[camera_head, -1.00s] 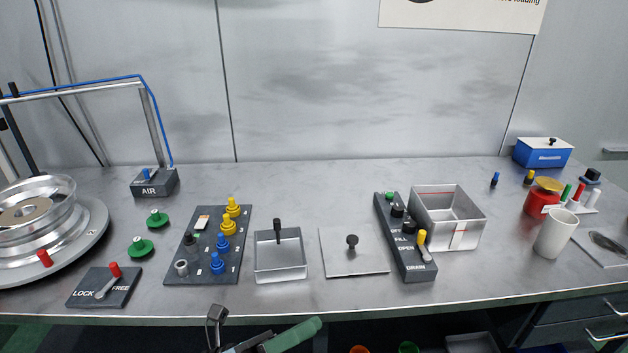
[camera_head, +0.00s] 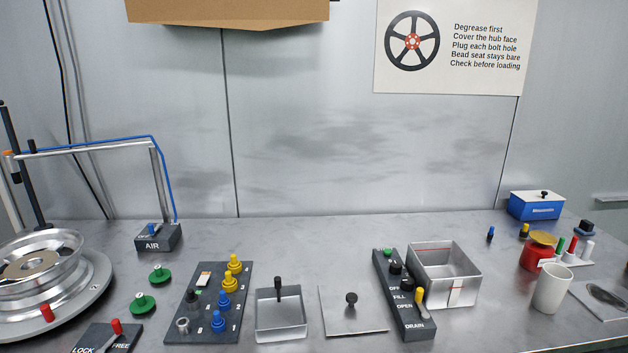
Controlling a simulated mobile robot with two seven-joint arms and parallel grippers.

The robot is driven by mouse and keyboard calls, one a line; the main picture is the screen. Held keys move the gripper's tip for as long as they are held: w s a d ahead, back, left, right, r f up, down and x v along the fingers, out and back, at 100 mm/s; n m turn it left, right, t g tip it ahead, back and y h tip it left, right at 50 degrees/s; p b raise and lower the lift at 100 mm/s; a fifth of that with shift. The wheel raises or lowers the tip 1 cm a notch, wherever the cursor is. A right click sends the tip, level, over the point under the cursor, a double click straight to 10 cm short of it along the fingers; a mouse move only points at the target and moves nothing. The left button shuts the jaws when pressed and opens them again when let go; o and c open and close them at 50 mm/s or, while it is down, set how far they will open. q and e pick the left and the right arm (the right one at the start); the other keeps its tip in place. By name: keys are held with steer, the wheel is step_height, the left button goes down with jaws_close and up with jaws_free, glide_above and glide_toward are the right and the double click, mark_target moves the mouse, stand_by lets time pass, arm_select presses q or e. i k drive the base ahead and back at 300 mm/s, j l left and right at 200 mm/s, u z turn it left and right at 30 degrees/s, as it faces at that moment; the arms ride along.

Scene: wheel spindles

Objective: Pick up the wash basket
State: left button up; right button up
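The wash basket appears to be the open, pale metal box (camera_head: 280,316) with a black upright handle (camera_head: 278,287). It sits upright on the bench in the camera_head view, below the middle and a little left of centre. Its inside is only partly visible. Neither of my grippers is in view, so nothing is seen touching the basket.
A peg panel (camera_head: 212,318) stands left of the basket; a flat plate with a black knob (camera_head: 351,300) lies right. Beyond are a FILL/DRAIN valve panel (camera_head: 405,310), a metal tank (camera_head: 446,285) and a white mug (camera_head: 552,288). Bare bench (camera_head: 310,245) lies behind.

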mark_target(280, 314)
steer(key=j, duration=0.6)
steer(key=i+j, duration=0.15)
steer(key=j, duration=0.45)
steer(key=j+z, duration=0.15)
steer(key=z, duration=1.4)
